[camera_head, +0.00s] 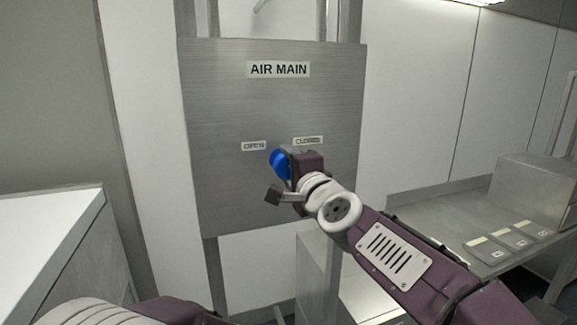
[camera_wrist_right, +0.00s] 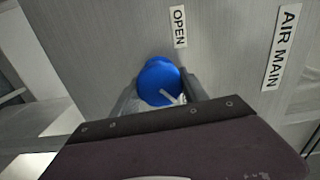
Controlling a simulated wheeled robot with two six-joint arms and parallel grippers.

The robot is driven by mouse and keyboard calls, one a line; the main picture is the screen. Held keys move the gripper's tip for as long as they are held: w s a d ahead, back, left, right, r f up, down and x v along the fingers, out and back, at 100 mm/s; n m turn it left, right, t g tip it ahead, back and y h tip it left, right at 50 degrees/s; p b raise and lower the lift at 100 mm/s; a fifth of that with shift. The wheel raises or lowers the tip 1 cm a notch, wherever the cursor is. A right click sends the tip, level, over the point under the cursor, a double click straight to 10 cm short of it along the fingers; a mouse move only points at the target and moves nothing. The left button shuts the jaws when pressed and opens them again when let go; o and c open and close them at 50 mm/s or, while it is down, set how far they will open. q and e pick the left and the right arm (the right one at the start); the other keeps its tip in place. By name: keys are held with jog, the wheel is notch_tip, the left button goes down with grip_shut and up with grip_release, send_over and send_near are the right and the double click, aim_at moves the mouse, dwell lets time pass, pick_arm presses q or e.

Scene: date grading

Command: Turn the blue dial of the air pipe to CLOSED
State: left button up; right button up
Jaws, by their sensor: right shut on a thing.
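The blue dial (camera_head: 279,160) sits on the metal AIR MAIN panel (camera_head: 225,100), below the OPEN label (camera_head: 254,146) and the CLOSED label (camera_head: 308,140). My right gripper (camera_head: 286,174) is at the dial and hides part of it. In the right wrist view the blue dial (camera_wrist_right: 157,78) lies between the two grey fingers, and the gripper is shut on it. A short pale mark (camera_wrist_right: 167,97) shows on the dial's face; I cannot tell which label it points to. The OPEN label (camera_wrist_right: 179,27) shows there too; CLOSED does not. My left gripper is out of view.
A metal bench (camera_head: 437,215) on the right holds several small labelled plates (camera_head: 515,238) and a grey box (camera_head: 532,190). A white-topped counter (camera_head: 40,225) stands at the left. The space in front of the panel's left half is clear.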

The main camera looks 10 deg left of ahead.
jog(key=o, duration=1.4)
jog(key=shift+a, duration=0.1)
jog(key=b+v, duration=0.1)
jog(key=v, duration=0.8)
jog(key=shift+w, duration=0.1)
